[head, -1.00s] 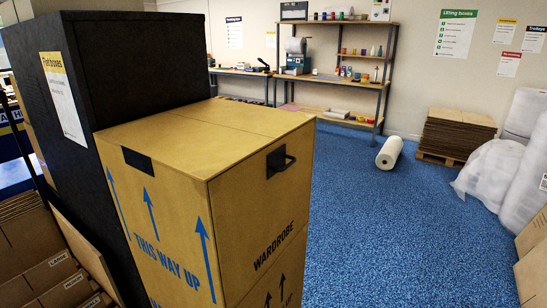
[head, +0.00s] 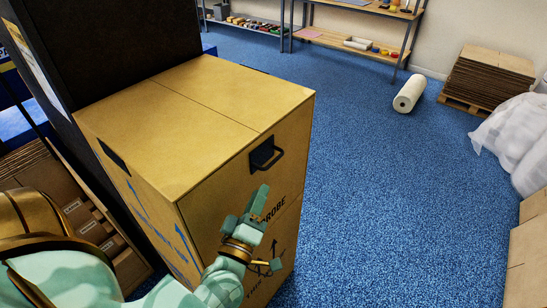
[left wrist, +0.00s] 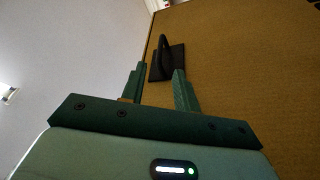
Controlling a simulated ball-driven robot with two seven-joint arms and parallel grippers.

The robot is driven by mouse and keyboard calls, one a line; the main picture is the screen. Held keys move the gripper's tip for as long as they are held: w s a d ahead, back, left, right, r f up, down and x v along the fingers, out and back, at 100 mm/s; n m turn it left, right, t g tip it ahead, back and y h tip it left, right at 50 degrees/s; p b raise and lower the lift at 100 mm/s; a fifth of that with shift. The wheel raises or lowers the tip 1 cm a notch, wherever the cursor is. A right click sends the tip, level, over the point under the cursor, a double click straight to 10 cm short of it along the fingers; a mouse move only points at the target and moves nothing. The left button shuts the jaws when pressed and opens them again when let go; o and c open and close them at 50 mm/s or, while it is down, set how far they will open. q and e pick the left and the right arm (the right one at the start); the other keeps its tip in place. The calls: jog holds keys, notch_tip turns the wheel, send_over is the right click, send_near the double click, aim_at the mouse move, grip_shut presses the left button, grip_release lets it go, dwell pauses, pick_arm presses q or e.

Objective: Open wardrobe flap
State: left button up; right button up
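The tall brown wardrobe carton (head: 200,100) stands upright in the head view. Its top looks closed, with a seam running across it. A black handle (head: 266,154) sits on its right-hand face, near the top edge. The handle also shows in the left wrist view (left wrist: 166,60), just beyond my fingertips. My left gripper (head: 260,198) is in front of that face, below the handle and apart from it. In the left wrist view its two fingers (left wrist: 157,78) are spread, with nothing between them. My right gripper is not in view.
A dark cabinet (head: 120,45) stands close behind the carton on the left. Flat cartons (head: 90,225) lean at the lower left. A white roll (head: 409,94) lies on the blue floor, with stacked cardboard (head: 490,75) on a pallet behind it. The floor right of the carton is clear.

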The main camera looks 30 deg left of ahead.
aim_at(273, 162)
pick_arm(q)
jog(key=p+x, duration=0.1)
jog(key=x, duration=0.9)
jog(key=shift+w, duration=0.2)
grip_shut()
